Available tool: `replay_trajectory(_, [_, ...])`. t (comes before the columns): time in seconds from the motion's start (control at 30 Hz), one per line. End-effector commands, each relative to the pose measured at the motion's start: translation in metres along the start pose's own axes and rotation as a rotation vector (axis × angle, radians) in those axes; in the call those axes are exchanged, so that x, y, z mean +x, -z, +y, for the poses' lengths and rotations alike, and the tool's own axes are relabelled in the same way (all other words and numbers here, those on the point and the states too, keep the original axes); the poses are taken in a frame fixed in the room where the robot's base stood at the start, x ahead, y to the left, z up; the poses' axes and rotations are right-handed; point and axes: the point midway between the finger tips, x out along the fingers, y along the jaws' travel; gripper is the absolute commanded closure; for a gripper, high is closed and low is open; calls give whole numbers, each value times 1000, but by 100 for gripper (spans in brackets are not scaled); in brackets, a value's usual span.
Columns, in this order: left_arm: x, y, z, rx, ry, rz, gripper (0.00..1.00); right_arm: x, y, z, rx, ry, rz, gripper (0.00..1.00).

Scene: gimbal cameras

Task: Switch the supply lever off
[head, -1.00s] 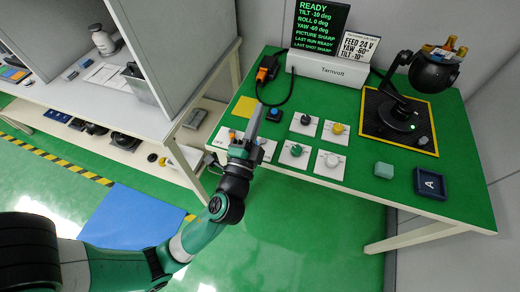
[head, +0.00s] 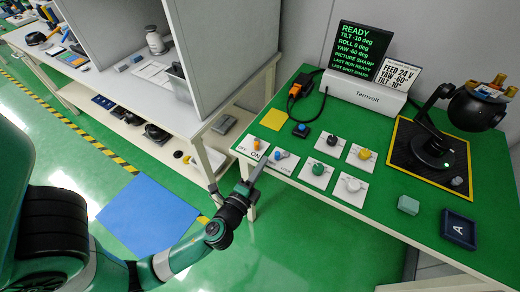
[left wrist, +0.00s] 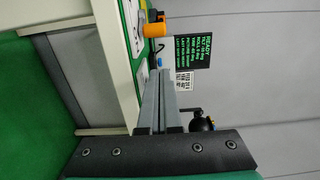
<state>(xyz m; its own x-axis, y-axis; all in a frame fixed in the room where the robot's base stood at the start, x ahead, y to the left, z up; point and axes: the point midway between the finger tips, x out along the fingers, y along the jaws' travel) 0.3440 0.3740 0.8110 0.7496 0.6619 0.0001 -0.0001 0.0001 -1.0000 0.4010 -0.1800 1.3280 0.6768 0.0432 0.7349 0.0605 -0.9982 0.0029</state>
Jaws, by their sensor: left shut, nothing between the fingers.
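An orange-knobbed lever (head: 256,144) stands on a white plate marked OFF and ON at the table's near-left corner. In the left wrist view an orange handle (left wrist: 158,29) shows just beyond the fingertips, at the top. A blue-knobbed control (head: 280,154) is on the plate to its right. My left gripper (head: 262,164) is shut and empty, its fingertips close to these two plates in the picture. Its fingers also show in the left wrist view (left wrist: 158,75). I cannot tell whether they touch anything. My right gripper is not in view.
Green (head: 319,168), yellow (head: 364,154) and white (head: 352,185) knobs sit on plates to the right. Behind are a blue button (head: 301,130), the Tarnvolt box (head: 366,94) and a camera gimbal (head: 430,150). A grey partition (head: 205,100) stands at the left.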

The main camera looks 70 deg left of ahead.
Motion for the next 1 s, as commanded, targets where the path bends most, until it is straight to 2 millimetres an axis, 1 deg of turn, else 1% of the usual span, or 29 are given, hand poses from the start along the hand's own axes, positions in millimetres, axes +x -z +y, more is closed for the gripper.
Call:
replay_trajectory(0.03, [12, -1, -1, -2, 1, -5, 100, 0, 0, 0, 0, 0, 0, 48])
replay_trajectory(0.1, [27, -1, -2, -3, 3, -6, 100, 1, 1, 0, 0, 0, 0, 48])
replay_trajectory(0.33, [77, -1, -1, -2, 2, -3, 100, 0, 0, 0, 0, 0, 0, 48])
replay_trajectory(0.43, [61, -16, 0, 0, -4, -2, 100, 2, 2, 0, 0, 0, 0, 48])
replay_trajectory(0.6, [50, -29, 0, 0, -3, -1, 100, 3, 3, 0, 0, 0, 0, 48])
replay_trajectory(1.0, [48, -31, 0, 0, -2, 2, 100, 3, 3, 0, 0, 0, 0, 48])
